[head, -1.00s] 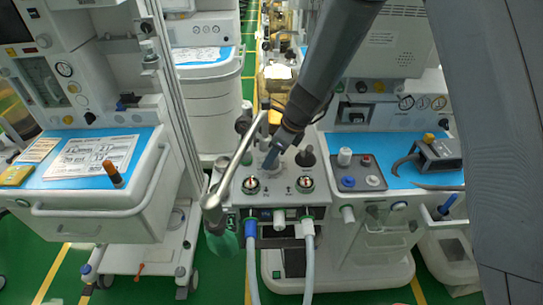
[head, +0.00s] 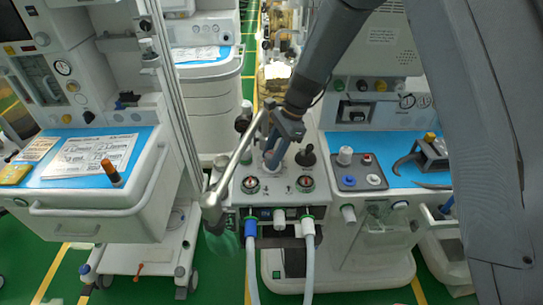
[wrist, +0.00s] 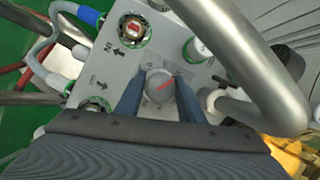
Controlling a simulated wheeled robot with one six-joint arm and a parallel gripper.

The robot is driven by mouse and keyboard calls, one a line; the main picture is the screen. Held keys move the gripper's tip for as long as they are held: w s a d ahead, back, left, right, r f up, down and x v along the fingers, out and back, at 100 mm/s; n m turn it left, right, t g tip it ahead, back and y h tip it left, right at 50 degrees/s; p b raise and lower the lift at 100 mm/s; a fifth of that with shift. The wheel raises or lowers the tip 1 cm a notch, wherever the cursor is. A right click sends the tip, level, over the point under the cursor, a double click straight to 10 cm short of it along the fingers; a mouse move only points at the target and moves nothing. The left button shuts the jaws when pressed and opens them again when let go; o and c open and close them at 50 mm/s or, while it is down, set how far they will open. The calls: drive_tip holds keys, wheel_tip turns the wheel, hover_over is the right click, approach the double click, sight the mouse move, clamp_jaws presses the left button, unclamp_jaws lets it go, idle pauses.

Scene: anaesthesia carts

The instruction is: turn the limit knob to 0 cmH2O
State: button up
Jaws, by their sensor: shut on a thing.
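Printed marks around the dial are too small to read. In the head view my gripper (head: 272,157) reaches down to the block from above, and the fingers and arm mostly hide the knob.
A thick metal tube (head: 235,165) curves close beside my gripper. A black knob (head: 305,156) stands just to its right. A blue-topped cart (head: 95,160) stands left.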

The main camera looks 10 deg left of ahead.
drive_tip(key=shift+n, duration=0.3)
drive_tip(key=o, duration=1)
drive_tip(key=shift+o, duration=0.2)
drive_tip(key=shift+r, duration=0.1)
drive_tip(key=b+v, duration=0.2)
drive_tip(key=v, duration=0.5)
drive_tip(key=shift+r, duration=0.2)
